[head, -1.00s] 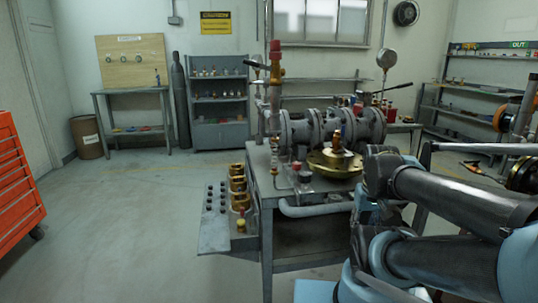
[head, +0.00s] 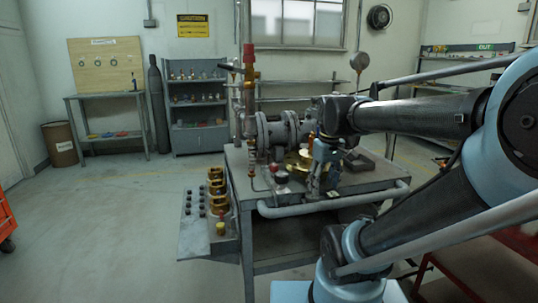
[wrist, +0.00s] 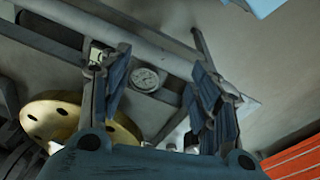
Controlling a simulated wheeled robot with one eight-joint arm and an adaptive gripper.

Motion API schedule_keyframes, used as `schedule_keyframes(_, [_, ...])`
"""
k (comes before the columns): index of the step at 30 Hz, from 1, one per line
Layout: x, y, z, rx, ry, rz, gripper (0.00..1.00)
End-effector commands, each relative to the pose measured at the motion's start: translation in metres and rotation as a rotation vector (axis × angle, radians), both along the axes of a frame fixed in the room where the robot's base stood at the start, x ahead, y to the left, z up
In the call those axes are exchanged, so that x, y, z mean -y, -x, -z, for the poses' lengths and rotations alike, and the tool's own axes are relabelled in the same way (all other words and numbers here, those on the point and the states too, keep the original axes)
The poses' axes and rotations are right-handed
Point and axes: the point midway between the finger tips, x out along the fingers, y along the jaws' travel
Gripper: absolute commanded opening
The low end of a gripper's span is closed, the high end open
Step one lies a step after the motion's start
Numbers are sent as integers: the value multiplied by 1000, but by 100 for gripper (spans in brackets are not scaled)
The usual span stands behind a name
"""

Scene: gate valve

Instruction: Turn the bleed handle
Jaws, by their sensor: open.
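The valve assembly (head: 270,132) of grey flanged pipe lies on the steel bench. A vertical pipe with a red top (head: 249,55) stands at its left end, with a short dark lever (head: 229,67) beside it. I cannot tell for sure which part is the bleed handle. My gripper (head: 316,190) points down over the bench, right of the brass flange (head: 297,162), and hides part of the valve. In the wrist view my gripper (wrist: 160,72) is open and empty. A small round dial (wrist: 145,79) shows between its fingers, beyond them. The brass flange (wrist: 72,118) is left.
The bench (head: 340,188) has a front rail pipe (head: 330,207). A side shelf (head: 208,240) at its left holds brass rings and small dark parts. A red cabinet (head: 5,215) stands at the left edge. Floor to the left is free.

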Motion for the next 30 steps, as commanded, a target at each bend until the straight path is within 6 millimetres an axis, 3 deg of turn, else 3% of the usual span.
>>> schedule_keyframes(1, [-7,-15,-17,-7,8,-70,57])
schedule_keyframes(6, [-31,-60,-63,-30,35,-314,57])
schedule_keyframes(15, [-86,-139,-129,-68,73,-744,57])
schedule_keyframes(24, [-151,-208,-172,-98,99,-1147,57])
schedule_keyframes(30, [-179,-232,-184,-110,106,-1306,57])
